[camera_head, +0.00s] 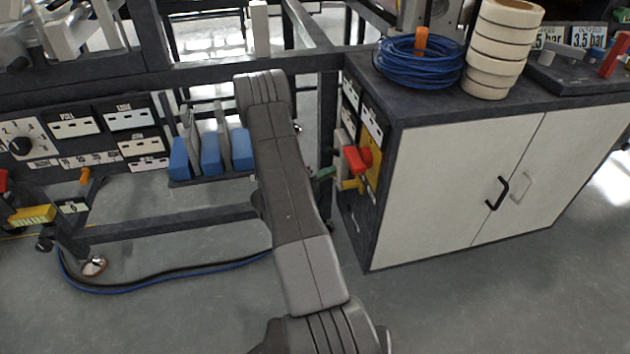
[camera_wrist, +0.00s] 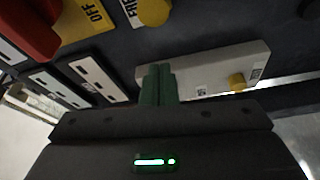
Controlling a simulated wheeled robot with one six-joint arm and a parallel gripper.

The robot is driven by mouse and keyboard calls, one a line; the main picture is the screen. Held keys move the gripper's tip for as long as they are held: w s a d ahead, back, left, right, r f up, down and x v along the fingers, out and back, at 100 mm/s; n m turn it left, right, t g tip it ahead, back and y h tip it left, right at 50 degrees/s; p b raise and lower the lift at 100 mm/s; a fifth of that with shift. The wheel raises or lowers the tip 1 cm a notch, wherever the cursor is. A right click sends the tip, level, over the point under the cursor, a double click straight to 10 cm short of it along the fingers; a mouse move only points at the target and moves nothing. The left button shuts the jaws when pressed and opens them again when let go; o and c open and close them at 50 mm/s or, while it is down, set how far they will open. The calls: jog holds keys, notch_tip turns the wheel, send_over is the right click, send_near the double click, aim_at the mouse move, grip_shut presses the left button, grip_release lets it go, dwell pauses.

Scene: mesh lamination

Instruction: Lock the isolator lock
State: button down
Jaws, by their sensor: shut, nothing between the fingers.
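The isolator's red handle (camera_head: 357,159) sits on the side of the grey cabinet, in front of a yellow plate (camera_head: 373,172). In the wrist view the red handle (camera_wrist: 28,28) is cut off at the top left, beside the yellow plate marked OFF (camera_wrist: 88,18). A yellow knob (camera_wrist: 154,11) shows at the top, right of that plate. I cannot tell which part is the lock. My gripper (camera_wrist: 158,72) has green fingers pressed together with nothing between them, below the yellow knob. In the head view my gripper (camera_head: 324,174) is left of the red handle, partly hidden by my arm.
White label panels (camera_wrist: 98,75) are on the left. The cabinet (camera_head: 470,180) carries a blue cable coil (camera_head: 420,62) and stacked rolls (camera_head: 500,50). A dark frame post (camera_head: 328,110) stands beside my arm.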

aim_at(352, 185)
jog(key=shift+s+d+f+b, duration=0.15)
jog(key=shift+s+d+b, duration=0.05)
jog(key=shift+s+d, duration=0.5)
jog(key=shift+s+d+f+b, duration=0.15)
jog(key=shift+s+d, duration=0.45)
jog(key=shift+s, duration=0.05)
